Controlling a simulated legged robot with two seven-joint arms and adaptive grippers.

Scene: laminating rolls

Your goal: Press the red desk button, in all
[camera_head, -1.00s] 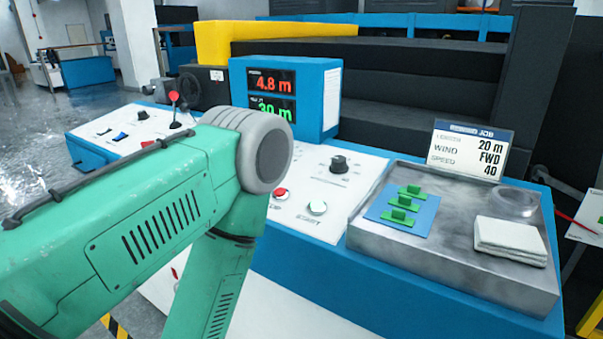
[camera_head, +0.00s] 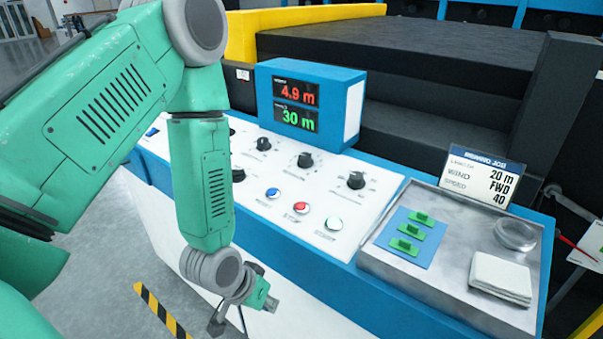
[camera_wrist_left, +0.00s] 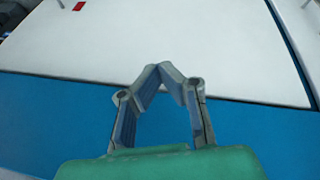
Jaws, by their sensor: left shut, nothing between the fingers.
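The red desk button (camera_head: 300,207) is a round red cap in a pale ring on the sloped white control panel, between a blue button (camera_head: 273,193) and a white one (camera_head: 334,223). My left gripper (camera_head: 271,304) is low in front of the console, below and left of the red button and apart from it. In the left wrist view the left gripper (camera_wrist_left: 160,69) has its fingertips together with nothing between them, over the console's blue edge (camera_wrist_left: 60,110) and white panel. My right gripper is not in view.
Black knobs (camera_head: 305,160) stand on the panel behind the buttons. A blue display box (camera_head: 345,105) reads 4.9 m and 30 m. At right, a metal tray (camera_head: 450,285) holds green pieces on a blue pad, a folded white cloth (camera_head: 500,277) and a round clear dish.

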